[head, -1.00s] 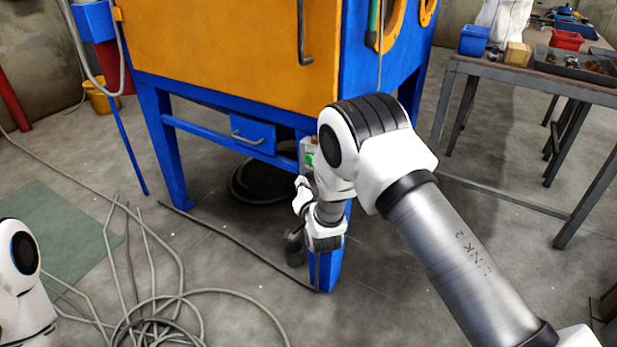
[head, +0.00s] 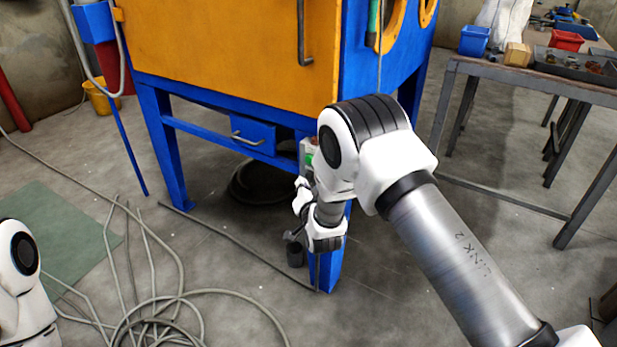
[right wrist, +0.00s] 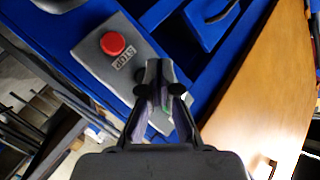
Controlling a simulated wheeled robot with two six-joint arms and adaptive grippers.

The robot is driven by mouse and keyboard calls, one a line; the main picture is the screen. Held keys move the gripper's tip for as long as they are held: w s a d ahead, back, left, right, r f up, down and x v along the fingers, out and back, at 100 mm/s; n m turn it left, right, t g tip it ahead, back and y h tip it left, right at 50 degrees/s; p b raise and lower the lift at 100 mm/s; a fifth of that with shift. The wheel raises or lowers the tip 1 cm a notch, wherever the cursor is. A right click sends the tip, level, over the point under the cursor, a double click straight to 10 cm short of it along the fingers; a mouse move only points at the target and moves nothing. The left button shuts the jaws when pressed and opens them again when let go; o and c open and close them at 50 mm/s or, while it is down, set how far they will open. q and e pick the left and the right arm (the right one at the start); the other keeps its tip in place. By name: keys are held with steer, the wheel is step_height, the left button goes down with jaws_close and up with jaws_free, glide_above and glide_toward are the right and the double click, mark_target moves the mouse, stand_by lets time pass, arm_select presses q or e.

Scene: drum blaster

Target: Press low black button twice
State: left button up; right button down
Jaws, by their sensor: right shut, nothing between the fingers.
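A grey control box (head: 307,153) is mounted at the front right leg of the blue and orange cabinet, partly hidden by my right arm in the head view. The right wrist view shows the box (right wrist: 88,58) close up, with a red button (right wrist: 113,43) and a STOP label. A bit of green shows beside my fingers. I cannot make out a black button; my fingers cover part of the box. My right gripper (right wrist: 160,72) is shut and empty, its tips over the box beside the STOP label. I cannot tell whether they touch. My left gripper is out of view.
The cabinet (head: 225,45) has a blue drawer (head: 252,137) left of the box. A workbench (head: 500,72) with bins stands at the right. Loose hoses (head: 165,320) lie on the floor at the lower left, near a green mat (head: 65,235).

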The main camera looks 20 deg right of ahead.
steer(key=shift+w+d, duration=0.25)
steer(key=shift+d, duration=0.05)
steer(key=shift+w+d, duration=0.3)
steer(key=shift+d, duration=0.05)
stand_by(0.8)
steer(key=shift+s+a, duration=0.55)
steer(key=shift+a, duration=0.2)
steer(key=s+a+p, duration=0.1)
steer(key=a, duration=0.1)
steer(key=s+a+p, duration=0.1)
steer(key=s, duration=0.1)
steer(key=shift+a, duration=0.4)
